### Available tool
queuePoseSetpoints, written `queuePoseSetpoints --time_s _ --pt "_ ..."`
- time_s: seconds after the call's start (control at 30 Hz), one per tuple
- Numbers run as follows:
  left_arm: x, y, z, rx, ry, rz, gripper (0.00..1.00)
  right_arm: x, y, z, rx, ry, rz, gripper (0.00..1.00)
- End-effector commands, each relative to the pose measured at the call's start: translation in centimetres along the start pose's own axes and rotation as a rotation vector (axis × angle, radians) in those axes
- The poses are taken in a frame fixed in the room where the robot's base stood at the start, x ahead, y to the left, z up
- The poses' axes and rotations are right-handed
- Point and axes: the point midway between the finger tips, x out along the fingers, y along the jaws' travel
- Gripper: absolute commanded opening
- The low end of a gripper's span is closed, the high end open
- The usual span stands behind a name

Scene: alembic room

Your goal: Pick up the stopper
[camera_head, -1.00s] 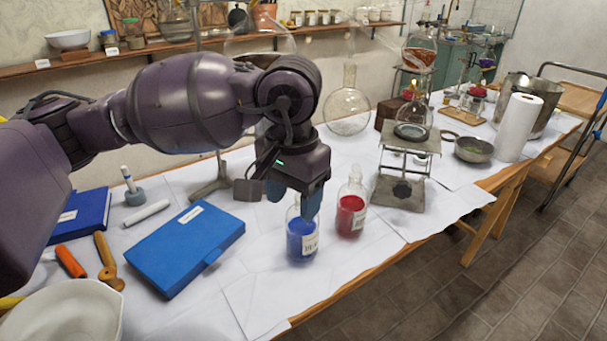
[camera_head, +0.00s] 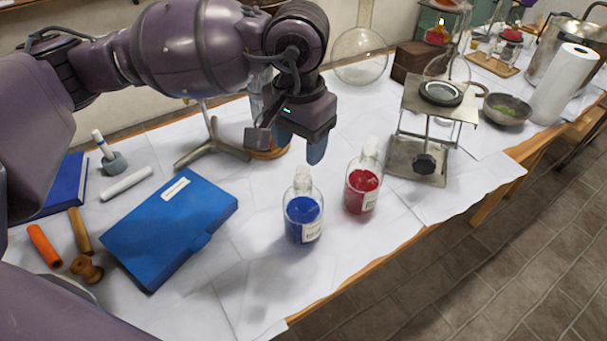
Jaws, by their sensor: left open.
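A clear glass bottle of blue stuff (camera_head: 304,218) stands upright on the paper-covered table, with a pale glass stopper (camera_head: 302,179) in its neck. Just right of it stands a like bottle of red stuff (camera_head: 361,190), also with a pale stopper (camera_head: 371,147) on top. My left gripper (camera_head: 300,146) points down with its blue-tipped fingers apart and nothing seen between them. In the picture it is just above the blue bottle's stopper and apart from it. My right gripper is not in view.
A metal lab jack (camera_head: 418,165) stands right of the bottles, a round flask (camera_head: 359,57) behind. A blue case (camera_head: 172,228) lies to the left, near a tripod foot (camera_head: 211,150) and a turned wooden piece (camera_head: 86,268). The front table edge is close to the bottles.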

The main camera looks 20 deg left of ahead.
Motion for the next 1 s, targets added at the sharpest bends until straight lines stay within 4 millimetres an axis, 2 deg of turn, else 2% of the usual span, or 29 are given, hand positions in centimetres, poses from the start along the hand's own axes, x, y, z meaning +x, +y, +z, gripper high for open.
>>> queuePoseSetpoints --time_s 0.03,0.27,0.6,0.9,0.93,1.0 --pt "0.7 0.0 0.0 0.0 -0.002 0.0 0.57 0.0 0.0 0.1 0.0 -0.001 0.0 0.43" --pt "1.9 0.1 -0.1 0.001 -0.001 0.001 0.57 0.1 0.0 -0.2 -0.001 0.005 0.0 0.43" --pt "6.1 0.2 -0.4 0.0 -0.002 0.001 0.57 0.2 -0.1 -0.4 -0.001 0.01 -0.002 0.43" --pt "6.5 0.2 -0.4 0.0 0.001 0.0 0.57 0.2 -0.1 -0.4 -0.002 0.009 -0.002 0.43" --pt "6.5 0.2 -0.4 0.0 0.001 0.0 0.55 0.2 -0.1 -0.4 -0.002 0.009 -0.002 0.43" --pt "6.5 0.2 -0.4 0.0 0.001 0.0 0.44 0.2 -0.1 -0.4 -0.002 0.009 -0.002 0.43"
